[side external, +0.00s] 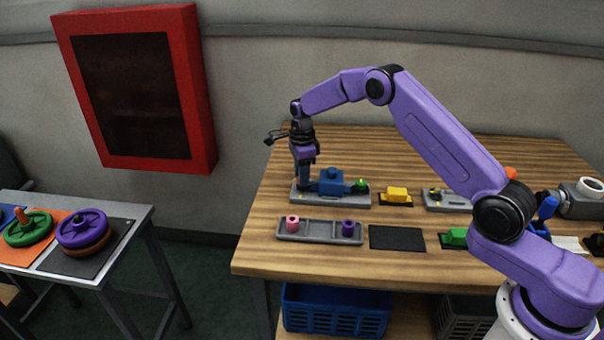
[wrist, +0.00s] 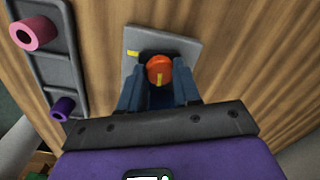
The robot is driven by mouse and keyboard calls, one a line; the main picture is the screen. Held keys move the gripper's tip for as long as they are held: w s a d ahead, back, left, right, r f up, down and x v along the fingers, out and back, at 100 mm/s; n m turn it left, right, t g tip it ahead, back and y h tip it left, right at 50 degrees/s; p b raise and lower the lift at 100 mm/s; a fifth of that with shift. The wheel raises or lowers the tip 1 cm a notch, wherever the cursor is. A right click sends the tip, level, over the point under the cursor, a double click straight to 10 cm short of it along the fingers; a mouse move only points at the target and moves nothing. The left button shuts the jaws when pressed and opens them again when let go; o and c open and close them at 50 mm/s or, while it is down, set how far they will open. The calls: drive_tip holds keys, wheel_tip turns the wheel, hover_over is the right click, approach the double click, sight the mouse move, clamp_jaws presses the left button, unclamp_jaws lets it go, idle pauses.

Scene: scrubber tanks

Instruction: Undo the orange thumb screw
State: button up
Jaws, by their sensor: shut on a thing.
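The orange thumb screw (wrist: 159,72) shows in the wrist view, between the two blue fingers of my gripper (wrist: 160,84). The fingers are shut on it from both sides. A yellow mark lies on its head. It stands on a grey plate (wrist: 186,47) with a small yellow mark beside the screw. In the side view my gripper (side external: 304,182) points straight down at the left end of the grey fixture (side external: 330,200). There the fingers mostly hide the screw. A blue block (side external: 331,181) and a green knob (side external: 361,185) sit on the same fixture to the right.
A grey tray (side external: 320,232) in front holds a pink ring (side external: 292,223) and a purple ring (side external: 348,228), with bare space between them. A black mat (side external: 397,237) lies empty beside it. My arm crosses above the table's right side.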

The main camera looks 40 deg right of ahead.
drive_tip(key=n, duration=0.4)
drive_tip(key=shift+n, duration=0.3)
drive_tip(key=n, duration=1.2)
drive_tip(key=shift+n, duration=0.3)
drive_tip(key=n, duration=0.3)
drive_tip(key=shift+n, duration=0.4)
drive_tip(key=n, duration=0.4)
drive_tip(key=shift+s+f, duration=0.1)
drive_tip(key=shift+f, duration=0.05)
drive_tip(key=n, duration=0.9)
drive_tip(key=shift+n, duration=0.3)
